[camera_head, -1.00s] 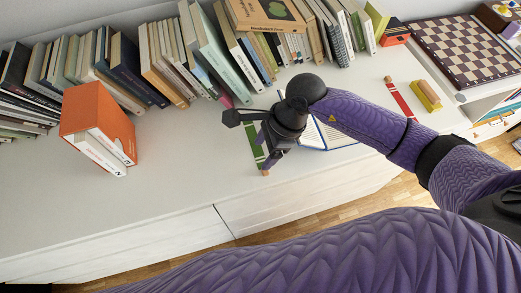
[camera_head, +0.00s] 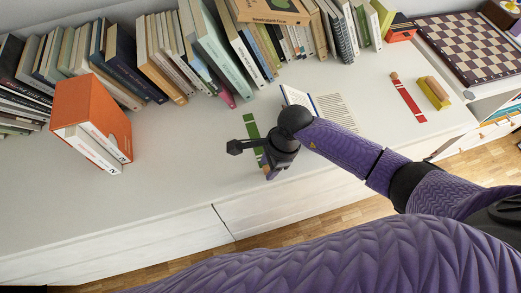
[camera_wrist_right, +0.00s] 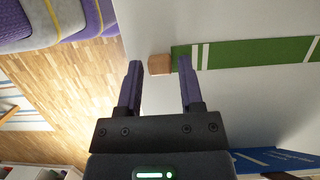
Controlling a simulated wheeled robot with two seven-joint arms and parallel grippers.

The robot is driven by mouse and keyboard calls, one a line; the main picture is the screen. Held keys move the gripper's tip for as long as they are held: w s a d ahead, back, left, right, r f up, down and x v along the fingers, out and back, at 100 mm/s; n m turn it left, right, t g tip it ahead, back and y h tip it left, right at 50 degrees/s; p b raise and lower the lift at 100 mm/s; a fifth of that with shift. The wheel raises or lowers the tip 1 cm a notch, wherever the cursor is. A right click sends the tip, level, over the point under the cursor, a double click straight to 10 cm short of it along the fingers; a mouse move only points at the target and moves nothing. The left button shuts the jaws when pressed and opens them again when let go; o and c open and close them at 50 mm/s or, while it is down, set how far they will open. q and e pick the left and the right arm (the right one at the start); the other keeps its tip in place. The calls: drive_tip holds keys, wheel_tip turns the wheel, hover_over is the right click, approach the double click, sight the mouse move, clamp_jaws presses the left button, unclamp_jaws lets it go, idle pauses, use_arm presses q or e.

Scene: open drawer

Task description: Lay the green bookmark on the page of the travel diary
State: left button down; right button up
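The green bookmark (camera_head: 251,127) with white stripes lies flat on the white top, left of the open travel diary (camera_head: 336,108). In the right wrist view the bookmark (camera_wrist_right: 255,53) runs off to the right, its brown block end (camera_wrist_right: 159,64) between the tips of my right gripper (camera_wrist_right: 160,72). The fingers are apart, with gaps beside the block. In the head view my right gripper (camera_head: 270,168) is over the bookmark's near end and hides part of it. My forearm hides part of the diary; its blue cover edge (camera_wrist_right: 265,160) shows in the wrist view. My left gripper is out of view.
A row of books (camera_head: 205,50) lines the back. An orange slipcase (camera_head: 95,115) stands at left. A red bookmark (camera_head: 408,97) and a yellow block (camera_head: 433,92) lie right of the diary. A chessboard (camera_head: 470,48) is at far right. The left front surface is clear.

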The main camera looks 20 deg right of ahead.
clamp_jaws()
